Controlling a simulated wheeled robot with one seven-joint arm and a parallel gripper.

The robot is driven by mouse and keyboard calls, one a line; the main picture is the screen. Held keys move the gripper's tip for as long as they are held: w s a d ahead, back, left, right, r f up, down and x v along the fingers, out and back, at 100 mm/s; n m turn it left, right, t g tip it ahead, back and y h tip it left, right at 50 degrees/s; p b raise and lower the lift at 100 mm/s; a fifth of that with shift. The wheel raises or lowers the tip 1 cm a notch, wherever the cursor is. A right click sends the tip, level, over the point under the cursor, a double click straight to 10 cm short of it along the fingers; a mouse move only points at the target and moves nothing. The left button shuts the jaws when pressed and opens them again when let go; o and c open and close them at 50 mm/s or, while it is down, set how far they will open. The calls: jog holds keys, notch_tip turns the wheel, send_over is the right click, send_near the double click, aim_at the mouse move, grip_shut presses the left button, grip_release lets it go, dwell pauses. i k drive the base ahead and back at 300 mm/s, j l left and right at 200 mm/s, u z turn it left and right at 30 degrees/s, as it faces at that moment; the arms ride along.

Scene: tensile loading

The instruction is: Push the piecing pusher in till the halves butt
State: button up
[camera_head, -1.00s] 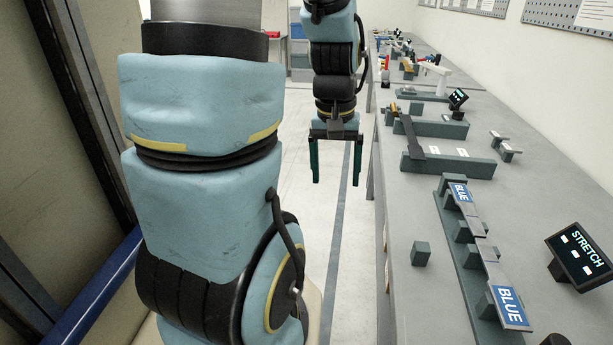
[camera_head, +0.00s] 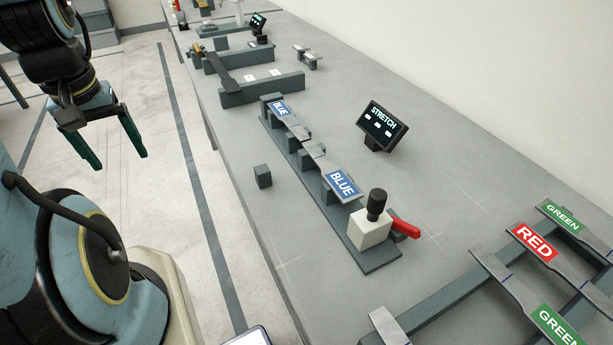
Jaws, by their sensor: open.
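A long dark rail fixture (camera_head: 288,143) lies on the bench in the middle of the picture. A far half with a blue label (camera_head: 281,108) and a near half with a blue label (camera_head: 341,186) rest on its posts, in line. Their grey inner ends come close together mid-rail; I cannot tell whether they touch. A white block with a black knob (camera_head: 375,205) stands at the rail's near end, with a red lever (camera_head: 405,228) at its side. I cannot tell for sure which part is the pusher. My gripper (camera_head: 119,160) is open and empty, left of the bench above the floor.
A small dark block (camera_head: 263,176) stands left of the rail. A screen reading STRETCH (camera_head: 382,126) stands to its right. A dark rack (camera_head: 445,300) with green and red labelled strips is at the lower right. Other fixtures (camera_head: 262,88) stand farther back.

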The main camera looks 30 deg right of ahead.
aim_at(368, 227)
jog(key=j+z, duration=0.35)
jog(key=k+j+z, duration=0.1)
jog(key=z, duration=0.25)
jog(key=k+j+z, duration=0.15)
jog(key=z, duration=0.25)
jog(key=j, duration=0.1)
